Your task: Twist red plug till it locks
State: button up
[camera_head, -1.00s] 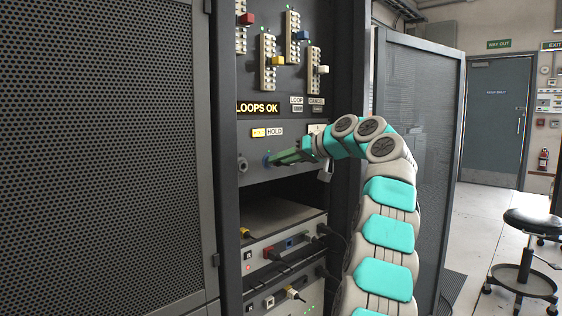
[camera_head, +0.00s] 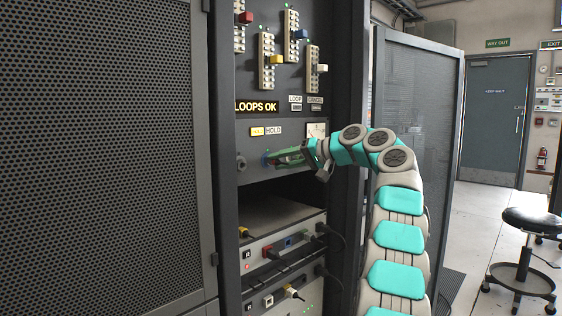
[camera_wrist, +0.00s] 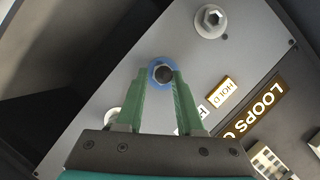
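No red plug shows in the wrist view. My gripper (camera_head: 272,160) reaches from the right to the panel under the LOOPS OK sign, above that unit. In the wrist view, my green fingers (camera_wrist: 164,82) stand apart, with their tips beside a blue ring (camera_wrist: 153,68) with a dark round centre (camera_wrist: 164,74). Grey panel shows between the fingers, and I see nothing held. Whether the tips touch the ring, I cannot tell.
A lit LOOPS OK sign (camera_head: 256,107) and a HOLD label (camera_head: 273,130) are on the panel. Sliders with coloured knobs stand above. A dark open bay (camera_head: 285,188) lies below the panel. A perforated door (camera_head: 100,150) stands left. A stool (camera_head: 530,222) stands on open floor at right.

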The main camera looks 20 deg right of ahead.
jog(key=shift+o, duration=0.5)
jog(key=shift+a+r, duration=0.15)
jog(key=shift+a, duration=0.1)
jog(key=shift+d, duration=0.1)
jog(key=f+v, duration=0.3)
jog(key=v, duration=1.3)
jog(key=shift+s+d, duration=0.4)
jog(key=shift+s, duration=0.1)
